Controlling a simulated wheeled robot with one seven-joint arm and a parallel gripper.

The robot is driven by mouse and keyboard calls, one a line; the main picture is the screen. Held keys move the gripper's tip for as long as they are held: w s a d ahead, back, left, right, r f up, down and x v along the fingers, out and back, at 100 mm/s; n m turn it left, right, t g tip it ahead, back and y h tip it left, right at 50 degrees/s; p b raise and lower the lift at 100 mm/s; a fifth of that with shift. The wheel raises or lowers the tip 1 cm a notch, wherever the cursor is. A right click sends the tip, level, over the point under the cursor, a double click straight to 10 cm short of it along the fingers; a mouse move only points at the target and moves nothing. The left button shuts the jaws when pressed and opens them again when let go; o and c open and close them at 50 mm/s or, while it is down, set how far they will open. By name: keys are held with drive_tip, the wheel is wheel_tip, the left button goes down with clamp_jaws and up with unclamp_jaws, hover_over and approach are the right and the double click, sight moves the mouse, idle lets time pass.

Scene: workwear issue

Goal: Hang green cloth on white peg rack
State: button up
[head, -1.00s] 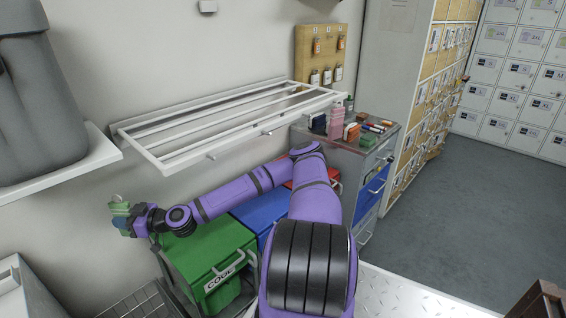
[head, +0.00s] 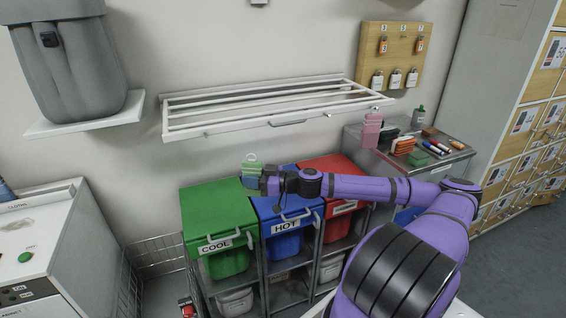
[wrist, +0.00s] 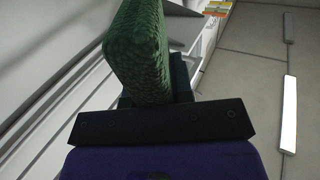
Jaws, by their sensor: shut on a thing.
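The green cloth (head: 252,168) is held in my gripper (head: 257,181), with a pale loop standing up at its top in the head view. In the wrist view the cloth (wrist: 138,50) is a folded, textured green bundle between the fingers, which are mostly hidden behind it. The white peg rack (head: 270,105) is fixed to the wall above and behind my gripper, with small pegs along its front rail. The cloth is below that rail and apart from it.
Green (head: 215,212), blue (head: 287,208) and red (head: 335,178) bins stand on a frame under my arm. A metal cabinet (head: 455,160) with small items is at right.

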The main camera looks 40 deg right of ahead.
drive_tip(key=s+d+r+n+g+y, duration=0.3)
drive_tip(key=s+r, duration=0.6)
drive_tip(key=s, duration=0.1)
drive_tip(key=w+d, duration=0.3)
drive_tip(key=w, duration=0.6)
drive_tip(key=shift+d+f+g, duration=0.15)
drive_tip(key=shift+f+g, duration=0.05)
drive_tip(key=shift+g, duration=0.2)
idle(0.5)
idle(0.7)
drive_tip(key=o, duration=0.9)
